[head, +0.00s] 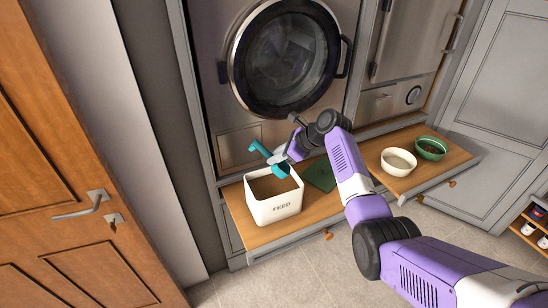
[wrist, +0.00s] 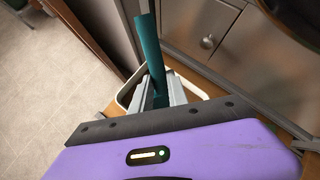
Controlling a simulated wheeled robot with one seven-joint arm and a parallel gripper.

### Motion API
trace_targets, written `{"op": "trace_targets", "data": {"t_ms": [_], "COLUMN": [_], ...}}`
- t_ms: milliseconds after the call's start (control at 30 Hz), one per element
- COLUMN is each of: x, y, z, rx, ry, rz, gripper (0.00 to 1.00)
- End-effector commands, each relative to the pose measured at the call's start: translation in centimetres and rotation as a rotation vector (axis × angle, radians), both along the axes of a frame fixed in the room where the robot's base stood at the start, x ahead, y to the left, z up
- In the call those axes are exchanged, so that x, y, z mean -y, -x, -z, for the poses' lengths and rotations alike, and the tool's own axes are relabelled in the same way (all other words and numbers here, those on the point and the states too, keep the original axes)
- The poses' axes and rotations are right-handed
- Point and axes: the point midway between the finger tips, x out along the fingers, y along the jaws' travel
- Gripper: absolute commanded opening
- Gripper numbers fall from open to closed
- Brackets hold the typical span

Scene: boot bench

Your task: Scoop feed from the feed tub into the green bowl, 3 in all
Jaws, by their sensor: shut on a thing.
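The white feed tub (head: 275,208), marked FEED, stands on the left part of the wooden bench with brown feed inside. My gripper (head: 280,161) is shut on a teal scoop (head: 262,149) above the tub's back right part. In the wrist view, the scoop (wrist: 150,45) rises from between my fingers (wrist: 160,95), with the tub's pale rim (wrist: 124,97) behind them. Whether the scoop carries feed cannot be told. The green bowl (head: 431,154) stands at the right end of the bench; its inside looks brownish, but its contents are too small to tell.
A white bowl (head: 398,168) stands just left of the green bowl. A dark green mat (head: 320,175) lies right of the tub, partly behind my arm. A round-doored machine (head: 288,58) rises behind the bench. A wooden door (head: 70,180) is at left; shoes sit on a rack (head: 533,228) at right.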

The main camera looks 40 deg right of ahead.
Motion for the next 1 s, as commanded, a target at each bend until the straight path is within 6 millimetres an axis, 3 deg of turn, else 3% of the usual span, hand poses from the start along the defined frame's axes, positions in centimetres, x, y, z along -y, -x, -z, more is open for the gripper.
{"op": "trace_targets", "data": {"t_ms": [667, 1000], "x": [0.6, 0.5], "y": [0.7, 0.7], "z": [1.4, 3.6], "rx": [0.116, 0.114], "ry": [-0.091, -0.091], "rz": [0.001, -0.001], "gripper": [0.00, 0.00]}}
